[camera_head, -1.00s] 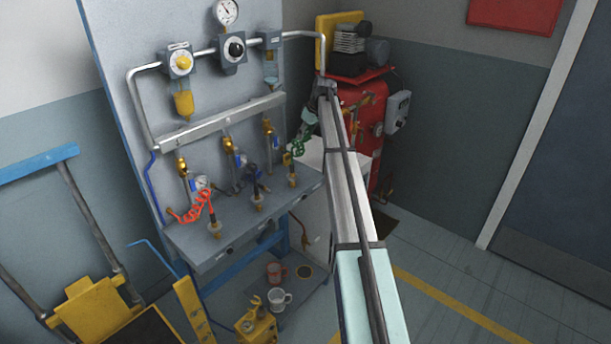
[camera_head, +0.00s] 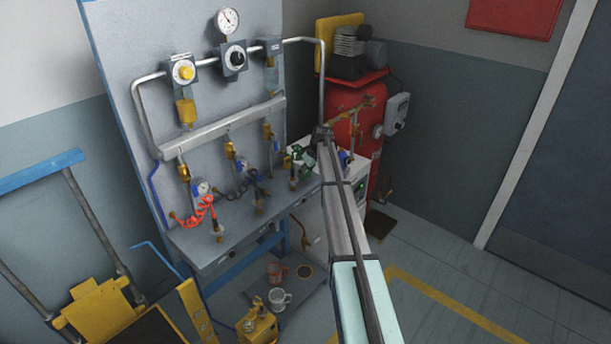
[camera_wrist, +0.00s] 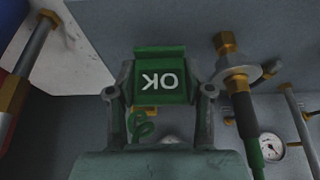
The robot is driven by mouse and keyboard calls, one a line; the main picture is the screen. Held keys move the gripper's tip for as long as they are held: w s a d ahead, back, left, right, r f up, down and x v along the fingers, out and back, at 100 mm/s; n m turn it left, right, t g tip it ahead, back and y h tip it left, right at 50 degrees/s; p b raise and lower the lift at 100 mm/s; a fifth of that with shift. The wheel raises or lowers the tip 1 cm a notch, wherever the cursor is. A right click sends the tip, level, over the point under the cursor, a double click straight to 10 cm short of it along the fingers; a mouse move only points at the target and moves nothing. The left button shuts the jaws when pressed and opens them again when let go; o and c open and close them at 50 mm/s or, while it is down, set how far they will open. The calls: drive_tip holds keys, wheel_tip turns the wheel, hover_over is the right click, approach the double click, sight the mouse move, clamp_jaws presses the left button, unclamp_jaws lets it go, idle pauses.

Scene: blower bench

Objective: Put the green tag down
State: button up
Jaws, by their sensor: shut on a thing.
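The green tag (camera_wrist: 162,82) carries white "OK" lettering, which appears upside down in the wrist view. My gripper (camera_wrist: 160,92) is shut on it, with one finger at each side edge. A green curly cord (camera_wrist: 142,126) shows below the tag, between the fingers. In the head view my gripper (camera_head: 305,158) is at the right end of the blower bench (camera_head: 235,225), partly hidden by my arm. The tag cannot be clearly told apart there from the green parts around it.
A brass fitting (camera_wrist: 228,48) with a dark hose stands close right of my gripper, with a gauge (camera_wrist: 270,146) beyond. A white surface (camera_wrist: 62,60) lies at upper left. The red tank (camera_head: 358,110) stands behind the bench's right end. Mugs (camera_head: 279,298) stand low, below the bench.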

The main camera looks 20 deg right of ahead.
drive_tip(key=shift+f, duration=1.2)
drive_tip(key=shift+f, duration=0.1)
drive_tip(key=shift+f, duration=0.15)
drive_tip(key=o, duration=0.8)
drive_tip(key=b+v, duration=0.2)
drive_tip(key=v, duration=1)
drive_tip(key=shift+r+b, duration=0.35)
